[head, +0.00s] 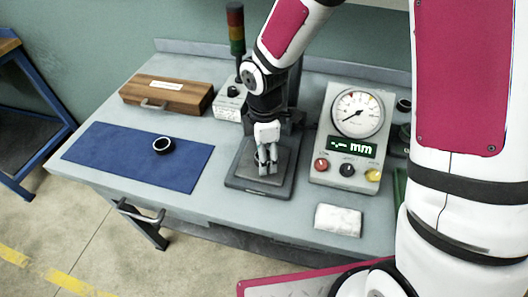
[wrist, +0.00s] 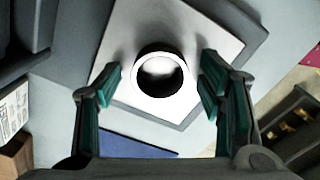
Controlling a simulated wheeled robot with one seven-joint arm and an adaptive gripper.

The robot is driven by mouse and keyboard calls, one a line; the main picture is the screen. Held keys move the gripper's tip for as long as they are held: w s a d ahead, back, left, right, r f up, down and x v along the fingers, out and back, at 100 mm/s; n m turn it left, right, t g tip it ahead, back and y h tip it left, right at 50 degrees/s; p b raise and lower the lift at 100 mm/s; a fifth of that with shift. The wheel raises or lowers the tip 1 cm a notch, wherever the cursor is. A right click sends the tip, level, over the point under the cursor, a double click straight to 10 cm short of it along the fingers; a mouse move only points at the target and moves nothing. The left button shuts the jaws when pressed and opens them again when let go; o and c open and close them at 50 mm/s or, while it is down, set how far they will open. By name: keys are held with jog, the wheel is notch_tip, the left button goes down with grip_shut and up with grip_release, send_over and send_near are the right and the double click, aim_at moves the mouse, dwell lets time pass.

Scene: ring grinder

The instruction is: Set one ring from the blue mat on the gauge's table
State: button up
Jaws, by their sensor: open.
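A ring (wrist: 157,92) sits on the light square plate of the gauge's table (wrist: 205,35) in the wrist view. Its top face is bright and its outer wall dark. My gripper (wrist: 158,85) is open, with one finger on each side of the ring and a gap to both. In the head view my gripper (head: 267,165) is low over the gauge's table (head: 248,182), and hides the ring there. Another dark ring (head: 163,145) lies on the blue mat (head: 110,150) at the left.
A wooden case (head: 165,95) stands behind the mat. A signal tower (head: 236,30) rises behind the gauge. A dial and display box (head: 350,135) stands close to the right of the gauge's table. A white cloth (head: 338,220) lies in front of the box.

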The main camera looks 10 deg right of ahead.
notch_tip(320, 180, up, 12)
jog(key=shift+r, duration=0.25)
dwell(0.3)
jog(key=s+d+r+m+t, duration=0.2)
jog(key=s+d+r+m, duration=0.4)
jog(key=s+m, duration=0.3)
jog(key=s+d+r+m+t, duration=0.3)
jog(key=s+d+r+m, duration=0.4)
jog(key=s+r+m, duration=0.1)
jog(key=shift+s+r+m, duration=0.25)
jog(key=shift+s+m, duration=0.3)
jog(key=shift+m, duration=0.55)
